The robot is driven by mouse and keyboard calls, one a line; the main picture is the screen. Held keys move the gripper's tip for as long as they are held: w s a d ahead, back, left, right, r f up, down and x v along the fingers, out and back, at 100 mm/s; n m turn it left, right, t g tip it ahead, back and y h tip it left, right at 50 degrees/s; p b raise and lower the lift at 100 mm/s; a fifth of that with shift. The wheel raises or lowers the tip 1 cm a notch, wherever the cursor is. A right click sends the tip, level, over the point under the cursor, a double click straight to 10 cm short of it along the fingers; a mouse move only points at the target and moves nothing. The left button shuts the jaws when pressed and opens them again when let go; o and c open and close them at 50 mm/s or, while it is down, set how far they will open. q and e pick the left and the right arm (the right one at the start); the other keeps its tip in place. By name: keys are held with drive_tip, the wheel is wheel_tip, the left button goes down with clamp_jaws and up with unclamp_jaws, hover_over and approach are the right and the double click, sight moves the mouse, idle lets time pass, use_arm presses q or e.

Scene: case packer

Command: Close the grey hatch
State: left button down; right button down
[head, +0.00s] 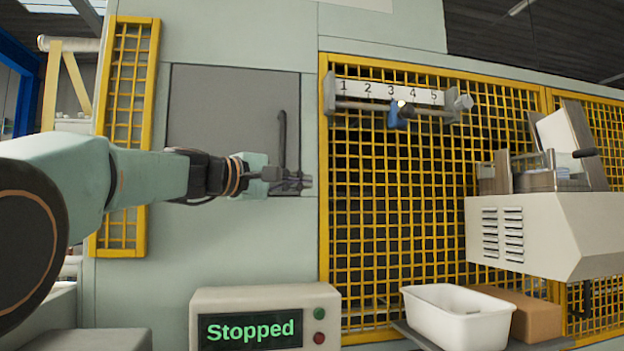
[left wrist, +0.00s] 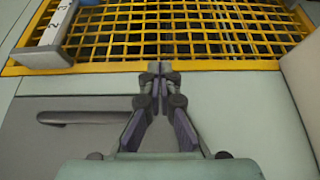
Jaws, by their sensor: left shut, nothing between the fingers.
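The grey hatch (head: 222,110) is a dark grey square panel in the pale green machine wall in the head view. It looks about flush with the wall; I cannot tell whether a small gap remains. Its dark upright handle (head: 282,138) is near its right edge. The hatch (left wrist: 50,150) and handle (left wrist: 82,117) also show in the left wrist view. My left gripper (head: 304,183) is shut and empty, in front of the hatch's lower right corner, below the handle. In the left wrist view its fingertips (left wrist: 158,68) are together, beside the hatch. My right gripper is out of view.
A yellow mesh guard (head: 400,220) with a numbered scale (head: 390,92) stands right of the hatch. A display box (head: 265,318) reading "Stopped" is below. A white bin (head: 458,315), a cardboard box (head: 530,315) and a pale machine housing (head: 550,235) are at right.

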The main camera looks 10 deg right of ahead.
use_arm(q)
drive_tip(key=s+b, duration=0.7)
drive_tip(key=s, duration=0.3)
drive_tip(key=shift+d, duration=0.45)
drive_tip(key=shift+w+d+f, duration=0.1)
drive_tip(key=shift+w+f, duration=0.05)
drive_tip(key=shift+w, duration=0.05)
